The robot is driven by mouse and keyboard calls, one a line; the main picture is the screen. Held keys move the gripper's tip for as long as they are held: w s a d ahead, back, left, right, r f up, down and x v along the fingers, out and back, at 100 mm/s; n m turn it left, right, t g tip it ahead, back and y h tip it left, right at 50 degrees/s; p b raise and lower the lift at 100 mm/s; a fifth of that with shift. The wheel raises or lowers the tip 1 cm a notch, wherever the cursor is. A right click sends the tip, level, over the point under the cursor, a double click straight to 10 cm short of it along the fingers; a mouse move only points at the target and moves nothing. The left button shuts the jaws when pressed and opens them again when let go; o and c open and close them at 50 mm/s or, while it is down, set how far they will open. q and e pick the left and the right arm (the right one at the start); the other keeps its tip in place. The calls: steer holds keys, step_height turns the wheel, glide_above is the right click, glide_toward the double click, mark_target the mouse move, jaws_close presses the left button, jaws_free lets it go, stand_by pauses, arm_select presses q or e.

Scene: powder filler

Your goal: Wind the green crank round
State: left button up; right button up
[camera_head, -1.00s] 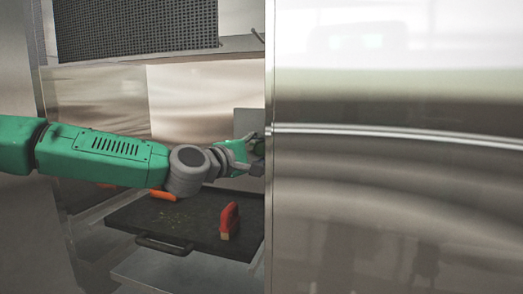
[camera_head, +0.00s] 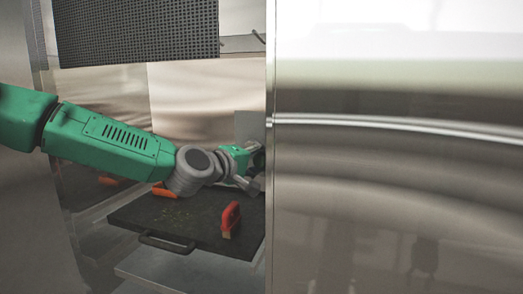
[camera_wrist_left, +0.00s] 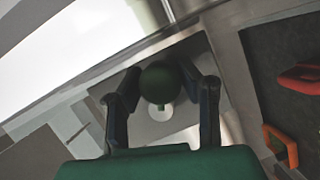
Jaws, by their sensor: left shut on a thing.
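The green crank shows in the left wrist view as a dark green round knob (camera_wrist_left: 160,82), with a small green part on a pale disc just below it in the picture. My left gripper (camera_head: 254,181) reaches in from the left in the head view, next to the edge of the steel panel. In the left wrist view its two dark fingers close on the knob from both sides. In the head view the crank is hidden behind the panel edge and the gripper. My right gripper is not in view.
A large shiny steel panel (camera_head: 400,220) with a bright horizontal bar fills the right half. Below the arm is a black tray (camera_head: 185,218) with a handle, holding a red-orange block (camera_head: 230,219) and an orange item (camera_head: 163,190). A dark perforated panel (camera_head: 138,30) hangs above.

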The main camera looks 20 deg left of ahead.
arm_select(q)
steer(key=m+y+p, duration=0.1)
steer(key=f+m+g+p, duration=0.1)
steer(key=m+p, duration=0.1)
steer(key=shift+a+f+m+y, duration=0.2)
steer(key=shift+a+m+y, duration=0.1)
steer(key=shift+a+y, duration=0.1)
steer(key=shift+a+f+m+g+y+p, duration=0.1)
steer(key=shift+a+f+m+y+p, duration=0.2)
steer(key=shift+a+m+y+p, duration=0.6)
steer(key=shift+a+f+m+g+y+p, duration=0.1)
steer(key=shift+a+f+m+y+p, duration=0.2)
steer(key=shift+m+y, duration=0.7)
steer(key=shift+a+f+m+g+y+p, duration=0.1)
steer(key=shift+a+f+m+y+p, duration=0.45)
steer(key=shift+m, duration=0.85)
steer(key=shift+r, duration=0.15)
steer(key=o, duration=0.9)
steer(key=shift+c, duration=0.2)
steer(key=shift+a+r, duration=0.1)
